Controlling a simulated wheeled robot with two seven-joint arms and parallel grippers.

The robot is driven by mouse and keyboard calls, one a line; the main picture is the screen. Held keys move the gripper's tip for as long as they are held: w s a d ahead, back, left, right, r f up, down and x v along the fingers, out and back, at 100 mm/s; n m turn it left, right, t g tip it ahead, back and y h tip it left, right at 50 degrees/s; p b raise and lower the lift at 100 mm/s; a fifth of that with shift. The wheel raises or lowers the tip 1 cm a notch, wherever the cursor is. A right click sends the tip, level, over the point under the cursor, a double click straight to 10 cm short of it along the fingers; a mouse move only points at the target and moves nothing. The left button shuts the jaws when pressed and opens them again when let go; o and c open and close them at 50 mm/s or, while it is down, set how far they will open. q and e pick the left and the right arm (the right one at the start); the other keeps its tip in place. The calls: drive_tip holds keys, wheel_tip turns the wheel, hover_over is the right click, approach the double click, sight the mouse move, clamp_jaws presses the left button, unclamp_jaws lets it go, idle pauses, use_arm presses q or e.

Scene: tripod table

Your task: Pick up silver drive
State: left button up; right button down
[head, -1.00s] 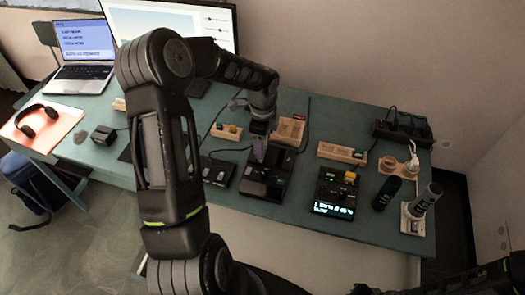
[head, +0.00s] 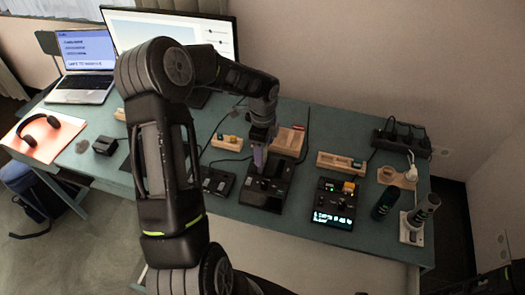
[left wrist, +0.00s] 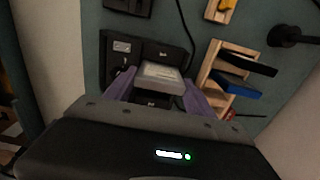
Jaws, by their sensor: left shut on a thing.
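The silver drive (left wrist: 160,77) is a light grey block in the left wrist view, between the two purple fingers of my left gripper (left wrist: 160,92). In the head view my left gripper (head: 260,157) points down over the black dock (head: 263,197), and the drive is hard to make out there. The dock (left wrist: 115,47) lies beneath the drive in the left wrist view; I cannot tell whether the drive is clear of its bay. The fingers are shut on the drive's sides. My right gripper is out of view.
A wooden rack (left wrist: 222,62) with dark and blue pieces stands beside the dock. A black device with a lit display (head: 334,202) is to the right, with dark cylinders (head: 385,203) beyond it. A smaller black box (head: 217,182) is on the left. Cables cross the table.

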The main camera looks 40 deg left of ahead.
use_arm(q)
wheel_tip(320, 180, up, 8)
drive_tip(key=shift+r, duration=0.1)
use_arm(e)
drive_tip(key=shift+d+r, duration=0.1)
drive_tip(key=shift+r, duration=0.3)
